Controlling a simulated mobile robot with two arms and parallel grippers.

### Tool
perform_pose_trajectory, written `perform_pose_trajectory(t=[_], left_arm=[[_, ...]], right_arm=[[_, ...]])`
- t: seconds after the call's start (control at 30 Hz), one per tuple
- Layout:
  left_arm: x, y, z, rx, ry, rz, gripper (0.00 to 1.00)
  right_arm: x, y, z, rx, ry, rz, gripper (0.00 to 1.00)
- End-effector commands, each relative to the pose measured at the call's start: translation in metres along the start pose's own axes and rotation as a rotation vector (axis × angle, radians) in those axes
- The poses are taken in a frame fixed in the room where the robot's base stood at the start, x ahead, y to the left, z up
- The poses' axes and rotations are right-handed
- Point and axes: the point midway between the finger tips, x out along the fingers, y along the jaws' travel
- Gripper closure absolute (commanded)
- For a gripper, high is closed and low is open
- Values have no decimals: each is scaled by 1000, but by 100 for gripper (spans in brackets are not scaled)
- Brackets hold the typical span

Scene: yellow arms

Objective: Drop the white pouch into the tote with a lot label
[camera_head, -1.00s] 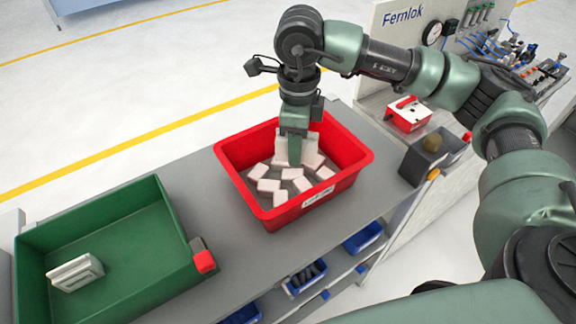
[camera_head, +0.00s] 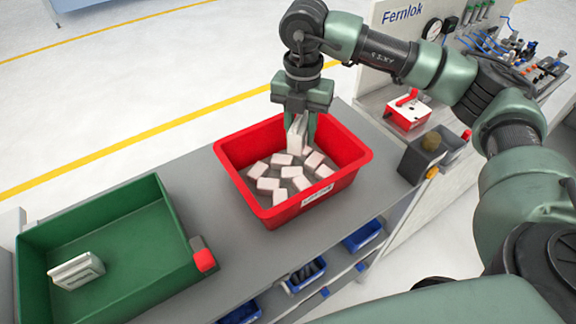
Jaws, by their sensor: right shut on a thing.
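My right gripper (camera_head: 298,126) is shut on a white pouch (camera_head: 296,133), held upright over the back of the red tote (camera_head: 232,150). The red tote has a white label (camera_head: 317,196) on its front wall, too small to read. Several small white packets (camera_head: 268,184) lie on its floor. A green tote (camera_head: 150,235) stands to the left with a pale block-like item (camera_head: 76,271) inside. My left gripper is not in view.
Both totes stand on a grey bench (camera_head: 225,220). A red clip-like part (camera_head: 204,260) sits at the green tote's right edge. A dark grey box (camera_head: 424,160) stands right of the red tote. Blue bins (camera_head: 362,237) sit on the shelf below.

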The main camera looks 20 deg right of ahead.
Motion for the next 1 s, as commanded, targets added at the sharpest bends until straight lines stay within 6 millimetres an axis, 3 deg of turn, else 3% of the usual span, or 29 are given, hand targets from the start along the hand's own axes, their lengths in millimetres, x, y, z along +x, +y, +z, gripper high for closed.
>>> perform_pose_trajectory(t=[0.4, 0.77, 0.8, 0.87, 1.0], left_arm=[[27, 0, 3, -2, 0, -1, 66], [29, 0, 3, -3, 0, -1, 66], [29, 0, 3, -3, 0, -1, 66], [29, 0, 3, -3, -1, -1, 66], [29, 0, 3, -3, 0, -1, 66]], right_arm=[[48, 0, 0, -2, 0, 0, 100], [54, 0, 0, -3, 0, 0, 100], [54, 0, 0, -3, 0, 0, 64], [54, 0, 0, -3, 0, 0, 47], [54, 0, 0, -3, 0, 0, 44]])
